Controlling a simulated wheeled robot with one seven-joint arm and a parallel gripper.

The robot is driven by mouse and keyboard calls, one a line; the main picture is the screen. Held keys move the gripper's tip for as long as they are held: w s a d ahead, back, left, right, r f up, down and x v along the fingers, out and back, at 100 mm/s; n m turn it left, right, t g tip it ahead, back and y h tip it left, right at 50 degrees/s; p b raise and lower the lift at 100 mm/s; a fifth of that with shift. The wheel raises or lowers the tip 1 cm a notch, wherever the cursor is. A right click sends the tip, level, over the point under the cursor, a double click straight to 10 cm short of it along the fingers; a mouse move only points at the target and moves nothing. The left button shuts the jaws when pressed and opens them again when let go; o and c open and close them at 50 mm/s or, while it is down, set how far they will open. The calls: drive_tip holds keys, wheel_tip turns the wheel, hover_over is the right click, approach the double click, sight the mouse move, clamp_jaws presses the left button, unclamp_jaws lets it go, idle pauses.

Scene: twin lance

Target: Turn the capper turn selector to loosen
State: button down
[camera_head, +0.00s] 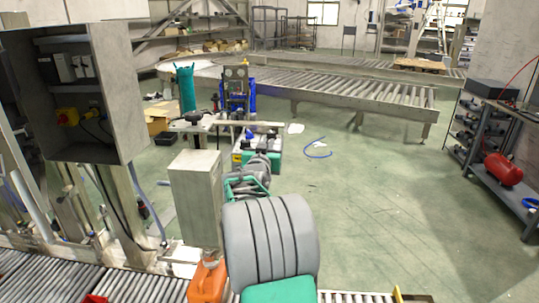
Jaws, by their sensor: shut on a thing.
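I cannot make out the capper turn selector in the head view. An open grey control cabinet (128,95) stands at the left, and a red knob on a yellow housing (67,117) is inside it. I cannot tell whether this knob belongs to the capper. A closed grey box (195,195) stands right of the cabinet, with a plain near face. My own grey and green arm links fill the bottom middle and reach away past the box's right side. I cannot see my gripper's fingers, or what they touch.
A roller conveyor (40,277) runs along the bottom left, with an orange container (207,281) beside my arm. A long roller conveyor (350,92) crosses the back. A metal bench (508,120) with a red tank (503,169) stands at right. The floor at centre right is mostly clear.

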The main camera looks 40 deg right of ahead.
drive_tip(key=m+g+b, duration=0.1)
drive_tip(key=g+h+b, duration=0.1)
drive_tip(key=m+g+b, duration=0.1)
drive_tip(key=shift+w+a+f+m+g+h+b, duration=0.25)
drive_tip(key=shift+w+f+m+g+h+b, duration=0.05)
drive_tip(key=shift+w+f+h+b, duration=0.1)
drive_tip(key=shift+r+m+g+h+b, duration=0.25)
drive_tip(key=shift+m+g, duration=0.35)
drive_tip(key=shift+g, duration=0.3)
drive_tip(key=shift+m+g+h+b, duration=0.15)
drive_tip(key=shift+m+g+h, duration=0.2)
drive_tip(key=shift+m+g, duration=0.4)
drive_tip(key=shift+g, duration=0.45)
drive_tip(key=c, duration=1.5)
unclamp_jaws()
drive_tip(key=shift+d+r, duration=0.1)
drive_tip(key=s+a+b, duration=0.1)
drive_tip(key=a, duration=0.6)
drive_tip(key=shift+a, duration=0.4)
drive_tip(key=shift+a, duration=0.1)
